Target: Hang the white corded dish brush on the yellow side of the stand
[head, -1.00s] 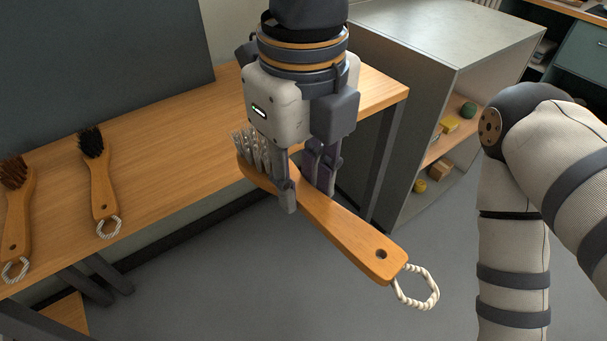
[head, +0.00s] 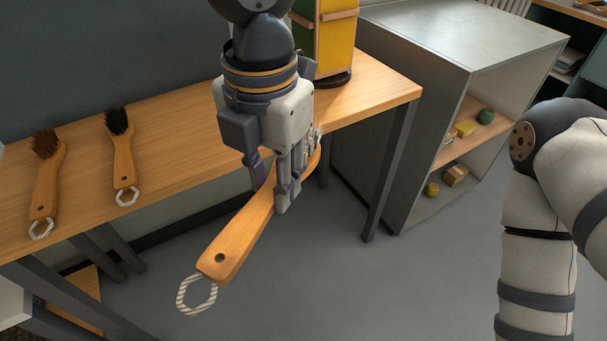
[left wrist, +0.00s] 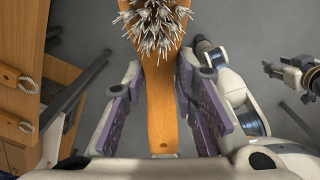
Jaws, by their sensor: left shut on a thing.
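The dish brush (head: 240,238) has a wooden handle, pale bristles and a whitish striped cord loop. My left gripper (head: 270,197) is shut on its handle near the bristle end and holds it in the air before the table. The handle slants down to the lower left, with the loop hanging free. The bristles are mostly hidden in the head view but show in the left wrist view (left wrist: 155,25). The stand (head: 337,48) shows its yellow side, with a green side to its left; its top is cut off. My right gripper (left wrist: 290,75) appears small in the left wrist view; its jaws are unclear.
A brown-bristled brush (head: 46,185) and a black-bristled brush (head: 123,160) lie on the wooden table (head: 190,130) at left. A grey cabinet (head: 450,45) with small items stands right of the table. My right arm fills the right side.

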